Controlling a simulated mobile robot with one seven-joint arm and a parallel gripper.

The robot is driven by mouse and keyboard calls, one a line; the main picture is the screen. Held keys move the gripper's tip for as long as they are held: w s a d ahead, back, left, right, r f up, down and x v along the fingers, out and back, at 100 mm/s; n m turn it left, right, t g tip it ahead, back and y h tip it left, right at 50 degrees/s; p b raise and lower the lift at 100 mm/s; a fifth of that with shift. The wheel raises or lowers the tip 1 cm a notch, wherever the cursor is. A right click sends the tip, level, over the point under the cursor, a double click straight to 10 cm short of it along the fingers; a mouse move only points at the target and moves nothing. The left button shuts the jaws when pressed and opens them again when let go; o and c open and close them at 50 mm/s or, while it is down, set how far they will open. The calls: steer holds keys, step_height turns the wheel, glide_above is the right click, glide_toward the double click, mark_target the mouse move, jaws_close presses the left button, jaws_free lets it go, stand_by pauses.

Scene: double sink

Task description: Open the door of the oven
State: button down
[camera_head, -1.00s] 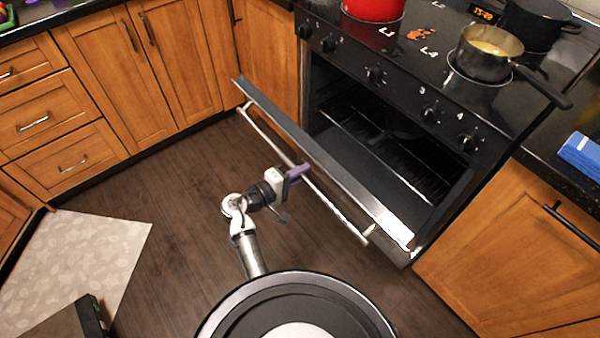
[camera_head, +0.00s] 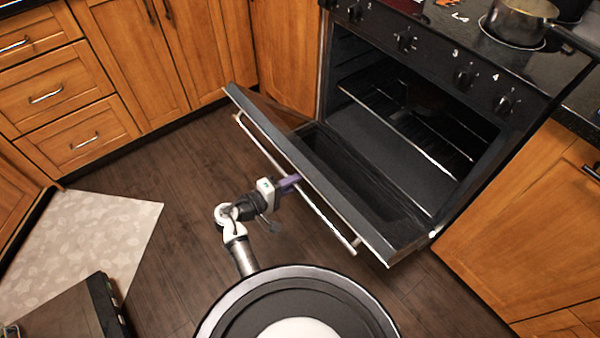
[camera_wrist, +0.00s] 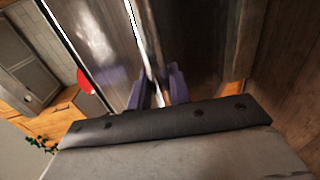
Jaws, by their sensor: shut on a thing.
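The oven door (camera_head: 330,185) is tilted well open, hinged at its bottom edge, and its inner face shows in the head view. Its long bar handle (camera_head: 325,220) runs along the outer face near the top edge. My gripper (camera_head: 289,184) is at the handle, left of its middle. In the wrist view the purple fingers of my gripper (camera_wrist: 160,92) stand on both sides of the light handle bar (camera_wrist: 148,55) and are shut on it. The oven cavity (camera_head: 405,125) is exposed, with wire racks inside.
Wooden cabinets (camera_head: 180,50) stand at the left and another cabinet (camera_head: 520,220) at the right. A pot (camera_head: 520,20) sits on the stove top. Dark wooden floor (camera_head: 190,220) is clear left of my arm. A pale mat (camera_head: 80,235) lies at the lower left.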

steer(key=f, duration=0.1)
steer(key=s+a+f+b, duration=0.1)
steer(key=a+f, duration=0.1)
steer(key=f, duration=0.1)
steer(key=shift+s+a, duration=0.2)
steer(key=shift+s, duration=0.2)
steer(key=c, duration=1.3)
jaws_free()
steer(key=shift+c, duration=0.2)
